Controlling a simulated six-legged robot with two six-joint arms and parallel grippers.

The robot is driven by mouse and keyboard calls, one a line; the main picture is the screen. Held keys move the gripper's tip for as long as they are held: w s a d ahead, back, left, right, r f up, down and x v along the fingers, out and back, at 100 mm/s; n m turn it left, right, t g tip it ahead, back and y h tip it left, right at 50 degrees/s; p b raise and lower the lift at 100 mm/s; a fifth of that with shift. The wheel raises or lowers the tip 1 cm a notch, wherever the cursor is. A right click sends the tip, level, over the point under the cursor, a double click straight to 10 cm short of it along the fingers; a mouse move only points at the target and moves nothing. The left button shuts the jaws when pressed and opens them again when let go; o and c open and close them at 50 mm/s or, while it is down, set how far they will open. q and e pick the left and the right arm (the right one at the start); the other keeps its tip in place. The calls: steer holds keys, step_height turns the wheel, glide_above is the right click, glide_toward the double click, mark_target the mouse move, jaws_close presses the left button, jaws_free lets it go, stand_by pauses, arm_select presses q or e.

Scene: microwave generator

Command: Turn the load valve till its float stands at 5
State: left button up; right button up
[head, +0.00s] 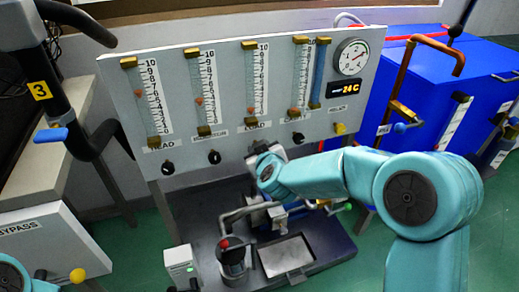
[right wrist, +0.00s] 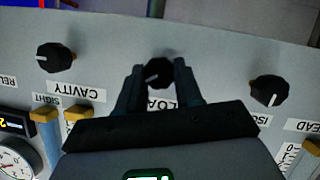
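The load valve is a black knob (right wrist: 159,73) with a white pointer mark, above the partly covered LOAD label in the right wrist view. My right gripper (right wrist: 160,70) has one dark finger on each side of it, with no clear gap, and looks shut on it. In the head view my right gripper (head: 264,150) is at the panel below the load tube and hides the knob. The load flow tube (head: 251,80) has a small orange float (head: 250,109) low in it, near the bottom of its scale. My left gripper is out of view.
Beside the load valve are the cavity knob (head: 298,138) and isolator knob (head: 214,157), with the head knob (head: 168,168) farther left. A yellow relief knob (head: 340,128) is at the right. Pipes and a tray (head: 285,256) lie below the panel.

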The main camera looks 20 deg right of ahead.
steer(key=shift+r+p, duration=0.15)
steer(key=shift+p, duration=0.75)
steer(key=shift+a+f+n+t+h+p, duration=0.2)
steer(key=shift+n+h+p, duration=0.45)
steer(key=shift+n+p, duration=0.45)
steer(key=shift+d+f+n+t+h+p, duration=0.1)
steer(key=shift+n+t+h+p, duration=0.15)
steer(key=shift+n+h+p, duration=0.6)
steer(key=shift+a+f+n+t+h+p, duration=0.15)
steer(key=shift+n+t+h+p, duration=0.2)
steer(key=shift+n+p, duration=1)
steer(key=shift+n, duration=0.3)
steer(key=o, duration=1.1)
steer(key=shift+c, duration=0.2)
